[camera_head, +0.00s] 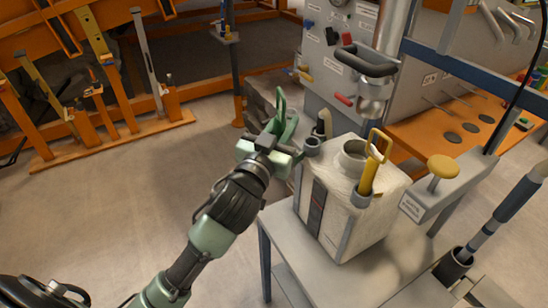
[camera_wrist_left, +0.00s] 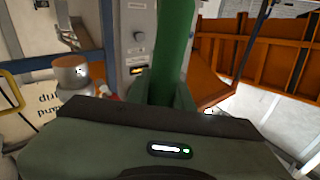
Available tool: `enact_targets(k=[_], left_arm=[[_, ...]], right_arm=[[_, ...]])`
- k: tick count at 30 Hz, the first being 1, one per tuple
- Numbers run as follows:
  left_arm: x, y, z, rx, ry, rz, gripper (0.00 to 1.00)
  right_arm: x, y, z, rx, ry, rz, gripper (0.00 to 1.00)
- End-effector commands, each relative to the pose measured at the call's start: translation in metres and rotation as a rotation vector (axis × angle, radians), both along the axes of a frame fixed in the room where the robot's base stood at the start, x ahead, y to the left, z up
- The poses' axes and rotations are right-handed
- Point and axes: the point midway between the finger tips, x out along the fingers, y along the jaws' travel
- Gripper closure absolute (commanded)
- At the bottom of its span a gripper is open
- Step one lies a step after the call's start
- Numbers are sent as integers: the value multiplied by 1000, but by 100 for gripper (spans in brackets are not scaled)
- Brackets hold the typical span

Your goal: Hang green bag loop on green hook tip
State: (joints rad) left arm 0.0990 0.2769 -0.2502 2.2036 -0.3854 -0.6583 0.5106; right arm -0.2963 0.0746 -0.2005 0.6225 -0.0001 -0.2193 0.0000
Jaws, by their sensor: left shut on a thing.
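My left gripper (camera_head: 274,146) is shut on a green piece (camera_head: 287,128) with an upright narrow loop (camera_head: 281,101) at its top. It holds this piece up in the air, just left of a white block-shaped container. In the left wrist view the green piece (camera_wrist_left: 175,45) rises as a tall, blurred strip beyond my gripper's dark body. The wrist view does not show its full outline. I cannot make out a separate green hook tip in either view. My right gripper is not in view.
The white container (camera_head: 325,200) with a yellow handle (camera_head: 370,170) stands on a grey table (camera_head: 285,235). Behind it is a grey panel (camera_head: 335,75) with a black handle (camera_head: 368,62). An orange tool rack (camera_head: 115,140) stands at the left. Open floor (camera_head: 110,220) lies between.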

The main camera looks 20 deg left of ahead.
Motion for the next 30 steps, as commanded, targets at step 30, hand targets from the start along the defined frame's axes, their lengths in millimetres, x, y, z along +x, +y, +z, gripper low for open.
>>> enact_targets(k=[30], left_arm=[[80,56,422,46,-64,33,100]], right_arm=[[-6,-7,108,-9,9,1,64]])
